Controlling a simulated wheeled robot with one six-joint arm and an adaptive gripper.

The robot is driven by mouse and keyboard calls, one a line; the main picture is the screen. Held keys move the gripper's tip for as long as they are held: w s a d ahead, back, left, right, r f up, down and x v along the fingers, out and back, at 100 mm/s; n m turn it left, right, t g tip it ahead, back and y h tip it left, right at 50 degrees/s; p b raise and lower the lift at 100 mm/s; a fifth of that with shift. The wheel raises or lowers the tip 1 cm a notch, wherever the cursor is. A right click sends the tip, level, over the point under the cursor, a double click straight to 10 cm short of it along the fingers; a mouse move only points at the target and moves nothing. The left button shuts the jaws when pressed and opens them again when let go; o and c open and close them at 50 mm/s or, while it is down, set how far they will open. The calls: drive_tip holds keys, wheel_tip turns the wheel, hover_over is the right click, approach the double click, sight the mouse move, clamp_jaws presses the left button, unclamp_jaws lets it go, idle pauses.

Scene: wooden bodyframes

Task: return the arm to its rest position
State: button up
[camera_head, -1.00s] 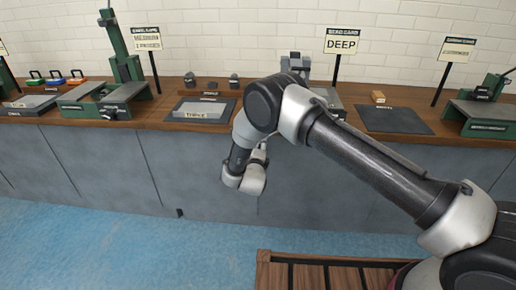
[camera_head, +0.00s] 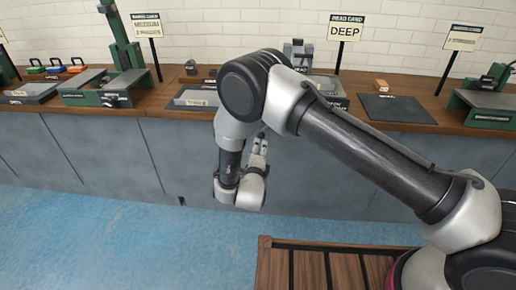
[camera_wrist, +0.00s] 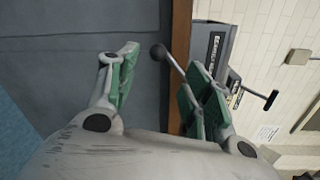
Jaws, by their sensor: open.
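My arm is bent in front of the bench, its elbow high and its wrist hanging below the bench top. My gripper (camera_head: 259,148) shows small beside the wrist in the head view, pointing up toward the bench. In the wrist view my gripper (camera_wrist: 160,78) has its two green-padded fingers spread apart. I see nothing held between them. The arm hides part of the bench behind it.
The wooden bench (camera_head: 160,106) runs across the back. It carries green presses (camera_head: 124,78), a dark mat (camera_head: 397,109) and card signs, one reading DEEP (camera_head: 346,29). A slatted wooden surface (camera_head: 330,268) is in front. Blue floor (camera_head: 120,240) lies open at left.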

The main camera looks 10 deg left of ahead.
idle(0.4)
drive_tip(key=s+a+f+n+g+y, duration=0.2)
drive_tip(key=s+f+n+g, duration=0.45)
drive_tip(key=f+n, duration=0.45)
drive_tip(key=s+n+g, duration=0.4)
drive_tip(key=s+g, duration=0.1)
drive_tip(key=s+d+r+n+g+h, duration=0.1)
drive_tip(key=s+d+r+n+g, duration=0.3)
drive_tip(key=d+r, duration=0.75)
drive_tip(key=s+d+r+n+g, duration=0.2)
drive_tip(key=s+d+r+n, duration=0.25)
drive_tip(key=d+r, duration=0.75)
drive_tip(key=s+d+r+t, duration=0.1)
drive_tip(key=s+d+r, duration=0.3)
drive_tip(key=d+r, duration=0.3)
drive_tip(key=s+d+r+m+t, duration=0.1)
drive_tip(key=s+d+r, duration=0.3)
drive_tip(key=d+r, duration=0.4)
drive_tip(key=s+d+r+m+t+h, duration=0.1)
drive_tip(key=s+d+r+t, duration=0.2)
drive_tip(key=d+r, duration=0.5)
drive_tip(key=shift+s+r, duration=0.55)
drive_tip(key=shift+s, duration=0.15)
